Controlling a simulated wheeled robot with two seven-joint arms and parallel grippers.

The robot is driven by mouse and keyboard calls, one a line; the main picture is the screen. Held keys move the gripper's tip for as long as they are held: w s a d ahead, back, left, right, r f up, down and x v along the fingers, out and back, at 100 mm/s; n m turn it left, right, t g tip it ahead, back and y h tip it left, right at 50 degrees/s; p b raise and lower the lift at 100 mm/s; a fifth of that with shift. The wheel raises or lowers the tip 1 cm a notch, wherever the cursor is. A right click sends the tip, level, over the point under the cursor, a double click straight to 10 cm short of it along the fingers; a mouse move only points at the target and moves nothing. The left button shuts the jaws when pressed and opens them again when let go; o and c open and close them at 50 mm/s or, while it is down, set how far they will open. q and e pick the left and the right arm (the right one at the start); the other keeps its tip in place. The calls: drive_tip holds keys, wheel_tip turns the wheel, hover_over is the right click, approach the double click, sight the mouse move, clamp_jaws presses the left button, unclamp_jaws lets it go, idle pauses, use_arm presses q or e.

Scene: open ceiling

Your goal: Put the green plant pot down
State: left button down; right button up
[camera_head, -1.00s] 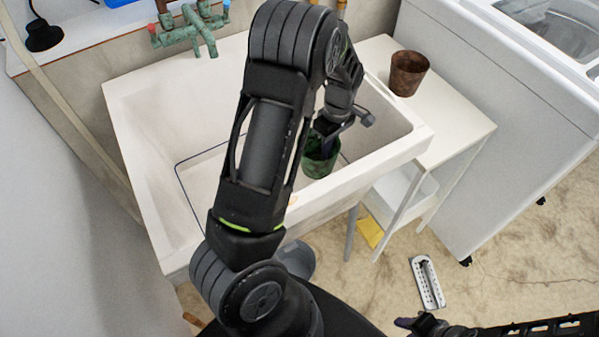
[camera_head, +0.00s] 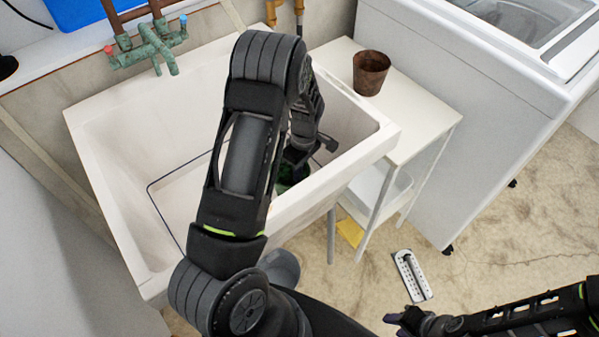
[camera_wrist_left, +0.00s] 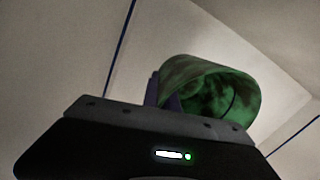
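The green plant pot (camera_head: 290,178) is inside the white sink (camera_head: 105,165), mostly hidden behind my left arm in the head view. In the left wrist view the pot (camera_wrist_left: 215,92) lies tilted across the picture with its open rim to the right. My left gripper (camera_wrist_left: 165,92) has a finger at the pot's wall and appears shut on it; the other finger is hidden. Whether the pot touches the sink floor cannot be told. My right gripper (camera_head: 398,322) is at the bottom edge, over the floor, away from the pot; its fingers are unclear.
A brown pot (camera_head: 370,72) stands on a white side table (camera_head: 415,115) right of the sink. A white washing machine (camera_head: 470,120) is farther right. Green taps (camera_head: 155,45) are at the sink's back. A power strip (camera_head: 412,275) lies on the floor.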

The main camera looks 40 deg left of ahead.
use_arm(q)
drive_tip(key=shift+f, duration=0.1)
drive_tip(key=c, duration=1.7)
unclamp_jaws()
drive_tip(key=r, duration=0.4)
drive_tip(key=w+r, duration=0.1)
drive_tip(key=r, duration=0.7)
drive_tip(key=shift+w+r, duration=0.15)
drive_tip(key=shift+w, duration=0.05)
